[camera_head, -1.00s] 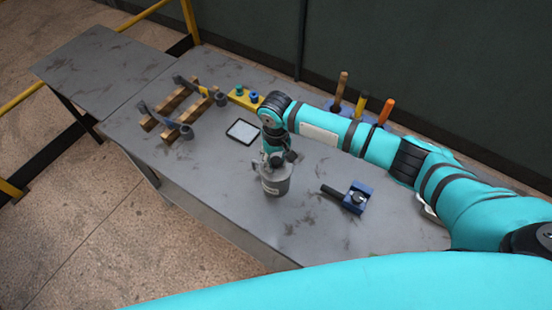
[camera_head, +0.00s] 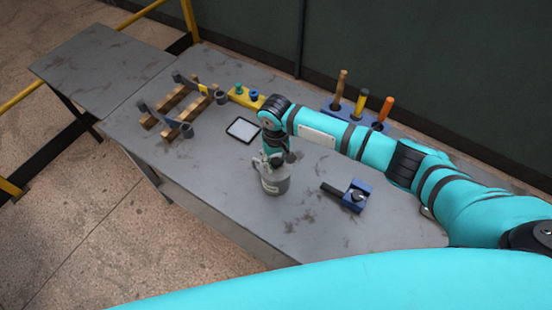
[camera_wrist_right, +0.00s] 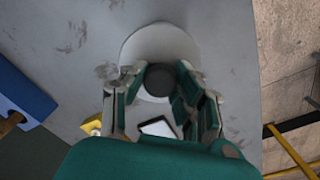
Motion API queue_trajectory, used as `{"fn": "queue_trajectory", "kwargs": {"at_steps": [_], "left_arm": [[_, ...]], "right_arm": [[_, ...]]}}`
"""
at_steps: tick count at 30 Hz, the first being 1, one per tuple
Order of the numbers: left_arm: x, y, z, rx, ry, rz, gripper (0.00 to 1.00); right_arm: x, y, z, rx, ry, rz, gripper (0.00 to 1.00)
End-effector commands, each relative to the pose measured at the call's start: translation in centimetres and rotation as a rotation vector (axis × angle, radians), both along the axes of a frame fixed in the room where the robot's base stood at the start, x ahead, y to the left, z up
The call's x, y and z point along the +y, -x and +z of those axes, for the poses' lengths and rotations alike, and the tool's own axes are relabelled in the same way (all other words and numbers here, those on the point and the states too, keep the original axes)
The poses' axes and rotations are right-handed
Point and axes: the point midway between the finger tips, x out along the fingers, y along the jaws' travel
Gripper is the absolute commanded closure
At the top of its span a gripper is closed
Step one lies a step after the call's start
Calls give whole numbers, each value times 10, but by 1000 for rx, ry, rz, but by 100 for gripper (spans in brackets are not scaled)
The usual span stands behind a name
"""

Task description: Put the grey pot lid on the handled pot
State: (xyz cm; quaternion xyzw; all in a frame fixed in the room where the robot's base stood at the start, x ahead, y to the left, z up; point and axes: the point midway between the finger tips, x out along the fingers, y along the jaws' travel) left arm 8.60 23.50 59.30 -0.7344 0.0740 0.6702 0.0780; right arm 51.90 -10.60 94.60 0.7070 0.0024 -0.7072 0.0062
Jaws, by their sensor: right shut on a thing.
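The handled pot (camera_head: 275,184) is a grey metal can standing upright on the grey table in the head view. My right gripper (camera_head: 273,163) points down right over the pot's top. In the right wrist view its fingers (camera_wrist_right: 160,90) are shut on the dark round knob (camera_wrist_right: 160,76) of the grey pot lid (camera_wrist_right: 158,42), a pale disc below the fingers. The lid lies at the pot's mouth, but whether it rests fully on the rim is hidden by the gripper. My left gripper is not in view.
A blue vise-like block (camera_head: 357,196) with a dark bar is right of the pot. A dark-framed tablet (camera_head: 243,130), a yellow block (camera_head: 245,97) and wooden racks (camera_head: 182,108) are to the left. Handled tools stand in a blue holder (camera_head: 350,113) behind my arm. The table front is clear.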

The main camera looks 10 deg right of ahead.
Motion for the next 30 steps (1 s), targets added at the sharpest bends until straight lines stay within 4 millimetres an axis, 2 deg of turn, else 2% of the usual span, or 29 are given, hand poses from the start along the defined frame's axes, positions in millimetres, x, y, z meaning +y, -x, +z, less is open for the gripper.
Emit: {"fn": "queue_trajectory", "kwargs": {"at_steps": [8,9,12,15,20,29,30], "left_arm": [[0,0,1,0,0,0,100],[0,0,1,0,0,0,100],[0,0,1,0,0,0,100],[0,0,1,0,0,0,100],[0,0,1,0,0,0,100],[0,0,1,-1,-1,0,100],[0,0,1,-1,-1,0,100]], "right_arm": [[0,0,-1,-1,-1,0,100],[0,0,-1,-1,-1,0,68],[0,0,-1,-1,0,0,55],[0,0,-1,-1,0,0,45],[0,0,-1,-1,0,0,45],[0,0,-1,-1,0,0,7],[0,0,-1,-1,0,0,6]]}}
